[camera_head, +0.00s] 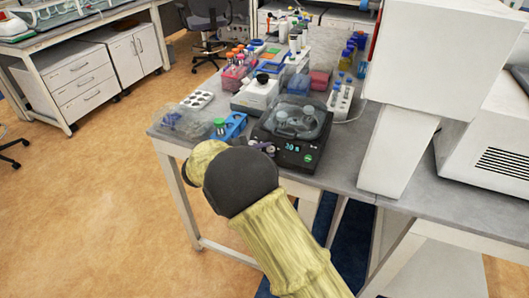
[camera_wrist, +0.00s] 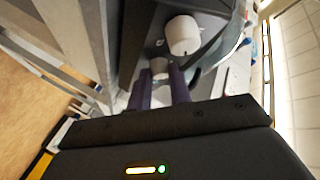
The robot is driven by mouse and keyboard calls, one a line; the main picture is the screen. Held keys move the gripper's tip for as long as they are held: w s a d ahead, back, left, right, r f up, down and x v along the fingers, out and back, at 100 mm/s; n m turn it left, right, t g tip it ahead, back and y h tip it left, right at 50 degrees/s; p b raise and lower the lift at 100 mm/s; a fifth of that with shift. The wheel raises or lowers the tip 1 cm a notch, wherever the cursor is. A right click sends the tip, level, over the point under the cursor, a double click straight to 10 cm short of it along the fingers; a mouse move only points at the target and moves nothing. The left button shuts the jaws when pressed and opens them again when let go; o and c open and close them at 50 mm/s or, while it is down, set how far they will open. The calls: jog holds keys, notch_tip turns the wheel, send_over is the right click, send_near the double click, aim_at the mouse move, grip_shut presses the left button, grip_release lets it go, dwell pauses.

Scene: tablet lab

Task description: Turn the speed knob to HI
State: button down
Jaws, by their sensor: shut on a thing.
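The black benchtop device (camera_head: 290,130) stands at the front edge of the grey bench, with a lit display (camera_head: 292,147) and a round green mark on its front. My gripper (camera_head: 264,148) is at the left part of its front panel, partly hidden behind my own arm. The knob's pointer and the HI mark cannot be read.
A blue rack (camera_head: 231,126) with a green-capped tube stands left of the device. A white balance-like unit (camera_head: 257,92) is behind it. A white rack with blue-capped bottles (camera_head: 341,99) is to the right. A large white instrument (camera_head: 405,110) bounds the right side. Floor is free at left.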

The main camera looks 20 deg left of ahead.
dwell(0.3)
jog(key=c, duration=1.3)
grip_release()
jog(key=shift+s+a, duration=0.1)
jog(key=b+v, duration=0.1)
jog(key=v, duration=1.6)
jog(key=shift+s, duration=0.1)
